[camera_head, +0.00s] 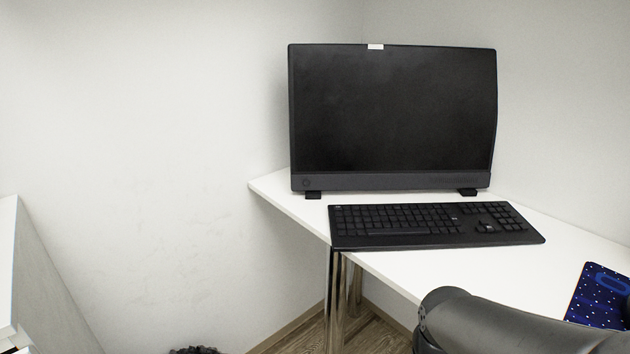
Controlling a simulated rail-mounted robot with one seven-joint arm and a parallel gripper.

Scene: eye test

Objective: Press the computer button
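A black all-in-one computer (393,112) stands upright on the white corner desk (385,270), its screen dark. A small round mark (307,182), perhaps the button, shows at the lower left of its bottom bezel; it is too small to be sure. My gripper is not in view. Part of my dark arm (510,325) shows at the bottom right, in front of the desk and apart from the computer in the picture.
A black keyboard (435,226) lies on the desk in front of the computer. A blue dotted mat (600,293) lies at the right edge. A white furniture edge (10,255) stands at far left. Walls close in behind the desk. The desk's metal legs (336,305) show below.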

